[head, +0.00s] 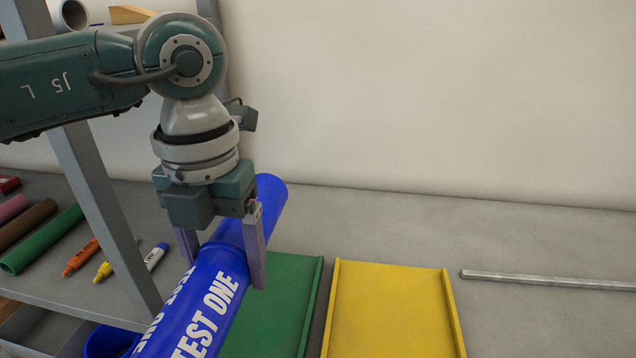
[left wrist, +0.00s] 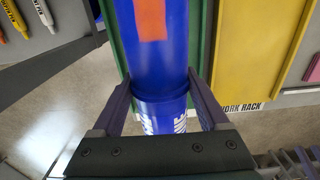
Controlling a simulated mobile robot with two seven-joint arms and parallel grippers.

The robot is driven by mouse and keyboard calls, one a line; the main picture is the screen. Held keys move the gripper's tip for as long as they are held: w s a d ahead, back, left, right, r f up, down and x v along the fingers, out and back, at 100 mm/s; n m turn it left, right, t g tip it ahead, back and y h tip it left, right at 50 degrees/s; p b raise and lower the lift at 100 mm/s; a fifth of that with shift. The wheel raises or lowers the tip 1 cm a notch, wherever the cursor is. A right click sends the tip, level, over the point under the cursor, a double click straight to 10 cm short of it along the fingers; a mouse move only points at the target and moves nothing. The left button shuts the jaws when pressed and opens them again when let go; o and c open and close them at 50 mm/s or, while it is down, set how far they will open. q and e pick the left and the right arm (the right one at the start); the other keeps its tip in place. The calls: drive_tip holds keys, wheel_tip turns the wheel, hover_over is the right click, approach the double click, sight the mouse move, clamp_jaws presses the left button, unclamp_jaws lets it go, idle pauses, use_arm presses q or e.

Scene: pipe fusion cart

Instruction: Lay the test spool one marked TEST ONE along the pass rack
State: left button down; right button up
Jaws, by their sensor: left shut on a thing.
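The blue test spool (head: 205,318), with TEST ONE in white letters, is in my left gripper (head: 224,260). The fingers are shut across the pipe, one on each side, and the spool slants from the lower left to the upper right. In the left wrist view the spool (left wrist: 160,65) shows an orange patch and a collar near the fingers. A green tray-like rack (head: 283,300) lies below and beside the spool, partly hidden by it. I cannot read a label on it, and cannot tell whether the spool touches it. My right gripper is not in view.
A yellow rack (head: 390,310) lies right of the green one; a label by it ends in "ORK RACK" (left wrist: 240,107). A metal bar (head: 550,281) lies farther right. A grey shelf post (head: 100,210), coloured pipes (head: 45,238) and several markers (head: 82,256) are at the left.

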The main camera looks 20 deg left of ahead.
sight(241, 335)
use_arm(q)
drive_tip(key=shift+s+a, duration=0.15)
drive_tip(key=shift+a, duration=0.05)
drive_tip(key=shift+d, duration=0.1)
drive_tip(key=shift+f, duration=0.1)
wheel_tip(241, 335, down, 9)
drive_tip(key=b, duration=0.8)
drive_tip(key=shift+f, duration=0.15)
drive_tip(key=shift+f, duration=0.3)
idle(0.8)
unclamp_jaws()
idle(0.3)
